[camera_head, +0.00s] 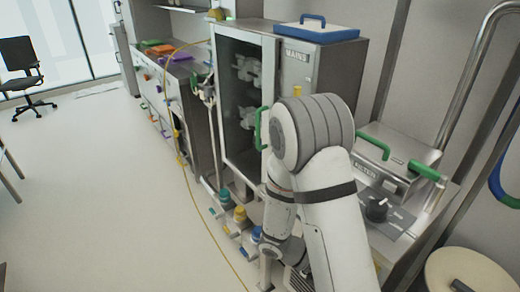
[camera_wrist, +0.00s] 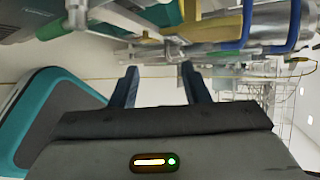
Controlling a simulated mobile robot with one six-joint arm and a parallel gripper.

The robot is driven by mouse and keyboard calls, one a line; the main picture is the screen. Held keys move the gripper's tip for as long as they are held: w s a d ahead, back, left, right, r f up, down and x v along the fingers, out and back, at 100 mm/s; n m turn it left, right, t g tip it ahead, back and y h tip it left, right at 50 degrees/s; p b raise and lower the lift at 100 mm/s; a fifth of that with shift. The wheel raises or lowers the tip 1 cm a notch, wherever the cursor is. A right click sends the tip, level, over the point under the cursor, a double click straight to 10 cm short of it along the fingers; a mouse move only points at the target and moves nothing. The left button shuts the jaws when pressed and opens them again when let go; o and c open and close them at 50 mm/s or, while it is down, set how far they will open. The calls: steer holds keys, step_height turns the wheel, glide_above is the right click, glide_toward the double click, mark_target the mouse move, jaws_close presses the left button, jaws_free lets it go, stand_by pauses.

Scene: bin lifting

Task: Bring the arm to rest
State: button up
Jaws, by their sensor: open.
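My white arm fills the lower middle of the head view, with its grey-banded joint uppermost and its lower links folded down in front of the cabinets. My gripper end is not clear in that view. In the wrist view my gripper (camera_wrist: 158,72) shows two dark blue fingers standing apart, with nothing between them. The wrist picture looks upside down or steeply tilted. A teal-edged grey object (camera_wrist: 62,115) is beside the fingers on the left.
A glass-door cabinet (camera_head: 245,95) with a blue-rimmed case (camera_head: 316,33) on top stands behind my arm. A steel unit with a green handle (camera_head: 372,147) is on the right. Coloured bottles (camera_head: 240,217) stand on the floor by my arm. Open floor (camera_head: 90,190) lies left.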

steer(key=s+a+r+m+t+y+p, duration=0.1)
steer(key=a+r+m+t+y+p, duration=0.1)
steer(key=r+m+y, duration=0.4)
steer(key=s+a+r+m+t+y+p, duration=0.1)
steer(key=a+r+m+t+y, duration=0.3)
steer(key=r+m, duration=1.3)
steer(key=m+t+y+p, duration=0.1)
steer(key=m+y, duration=0.1)
steer(key=m, duration=0.4)
steer(key=shift+s+a+r+m, duration=0.15)
steer(key=shift+s+r+m, duration=0.1)
steer(key=shift+s+m, duration=0.15)
steer(key=shift+c, duration=0.6)
